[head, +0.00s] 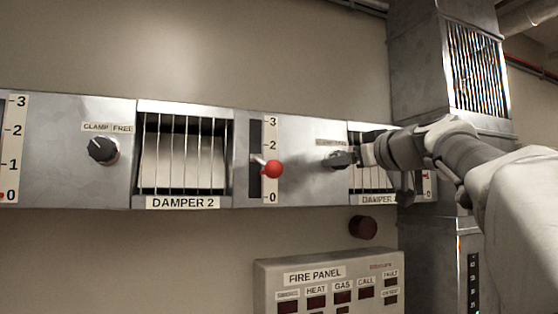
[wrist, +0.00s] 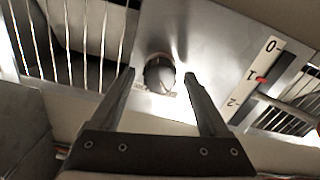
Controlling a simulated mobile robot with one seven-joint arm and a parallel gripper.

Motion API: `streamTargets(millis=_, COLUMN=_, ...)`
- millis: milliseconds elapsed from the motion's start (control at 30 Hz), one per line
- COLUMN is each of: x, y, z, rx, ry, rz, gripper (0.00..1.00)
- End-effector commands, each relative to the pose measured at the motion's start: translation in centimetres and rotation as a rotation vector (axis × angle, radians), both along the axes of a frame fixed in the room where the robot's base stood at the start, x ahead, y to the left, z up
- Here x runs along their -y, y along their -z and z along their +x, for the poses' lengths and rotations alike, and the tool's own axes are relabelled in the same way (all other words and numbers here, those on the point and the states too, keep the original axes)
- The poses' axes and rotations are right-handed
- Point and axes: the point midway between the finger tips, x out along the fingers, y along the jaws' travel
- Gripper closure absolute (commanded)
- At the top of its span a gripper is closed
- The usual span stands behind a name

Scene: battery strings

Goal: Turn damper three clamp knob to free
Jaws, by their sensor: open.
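The damper three clamp knob (wrist: 160,75) is a round dark knob with a pale face on the grey metal panel. It shows in the wrist view, with a small label partly hidden beside it. My gripper (wrist: 158,76) is open, with one finger on each side of the knob. Gaps show between the fingers and the knob; I cannot tell if either touches. In the head view my gripper (head: 347,158) is at the panel just left of the damper 3 grille (head: 370,178) and mostly covers the knob. The knob's pointer direction is unclear.
A red-ball lever (head: 272,169) on a 0–3 scale stands left of my gripper. Further left are the damper 2 grille (head: 183,152) and another clamp knob (head: 103,150). The fire panel (head: 300,268) is below. A metal duct (head: 425,75) rises at the right.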

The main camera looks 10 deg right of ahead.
Motion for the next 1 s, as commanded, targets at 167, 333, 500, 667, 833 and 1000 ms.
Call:
streamTargets(millis=167, x=0.01, y=0.01, z=0.0, rx=0.0, ry=0.0, rz=0.0, gripper=0.35)
streamTargets(millis=333, x=0.01, y=0.0, z=0.0, rx=0.0, ry=0.0, rz=0.0, gripper=0.66)
streamTargets(millis=500, x=0.01, y=0.0, z=-0.01, rx=0.0, ry=0.001, rz=0.0, gripper=0.97)
streamTargets(millis=667, x=0.01, y=0.0, z=-0.01, rx=0.0, ry=0.001, rz=0.001, gripper=1.0)
streamTargets(millis=833, x=0.02, y=0.03, z=-0.01, rx=-0.005, ry=0.001, rz=0.028, gripper=1.0)
streamTargets(millis=1000, x=-0.07, y=0.05, z=0.0, rx=-0.019, ry=0.0, rz=0.102, gripper=1.0)
